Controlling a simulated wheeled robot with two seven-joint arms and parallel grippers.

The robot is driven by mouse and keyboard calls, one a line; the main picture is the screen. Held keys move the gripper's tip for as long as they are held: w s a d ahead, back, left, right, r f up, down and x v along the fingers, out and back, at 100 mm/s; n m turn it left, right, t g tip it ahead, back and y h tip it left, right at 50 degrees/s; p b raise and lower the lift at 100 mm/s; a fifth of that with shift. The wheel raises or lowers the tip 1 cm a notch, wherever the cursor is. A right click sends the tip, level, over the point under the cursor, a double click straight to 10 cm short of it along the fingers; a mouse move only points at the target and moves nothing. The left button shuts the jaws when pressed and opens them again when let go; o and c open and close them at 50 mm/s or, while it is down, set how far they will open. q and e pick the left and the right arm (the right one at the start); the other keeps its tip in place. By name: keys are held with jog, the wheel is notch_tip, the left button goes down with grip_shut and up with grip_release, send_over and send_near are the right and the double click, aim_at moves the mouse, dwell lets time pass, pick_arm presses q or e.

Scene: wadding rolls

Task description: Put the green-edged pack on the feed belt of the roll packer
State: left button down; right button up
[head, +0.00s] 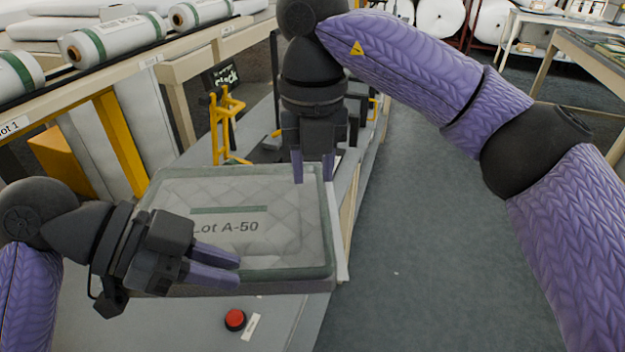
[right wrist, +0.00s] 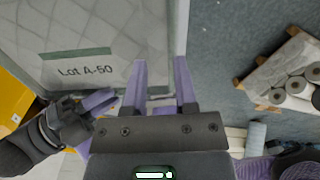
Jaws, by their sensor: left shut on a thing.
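The green-edged pack (head: 265,250) is a flat, quilted grey-white slab labelled "Lot A-50". It lies face up in the middle of the head view, and part of it shows at upper left in the right wrist view (right wrist: 85,88). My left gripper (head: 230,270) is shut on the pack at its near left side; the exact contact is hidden. My right gripper (head: 313,170) points down at the pack's far right corner, its fingers apart near the green edge. They also show apart in the right wrist view (right wrist: 162,80). I cannot make out the feed belt clearly.
A red button (head: 235,319) sits on the grey surface in front of the pack. A yellow frame (head: 226,120) and a dark screen (head: 222,76) stand behind it. Shelves with white rolls (head: 115,40) run along the left.

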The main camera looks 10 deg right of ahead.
aim_at(312, 210)
notch_tip(312, 210, down, 6)
jog(key=shift+r, duration=0.25)
grip_shut()
dwell(1.2)
grip_release()
notch_tip(312, 210, up, 12)
dwell(0.6)
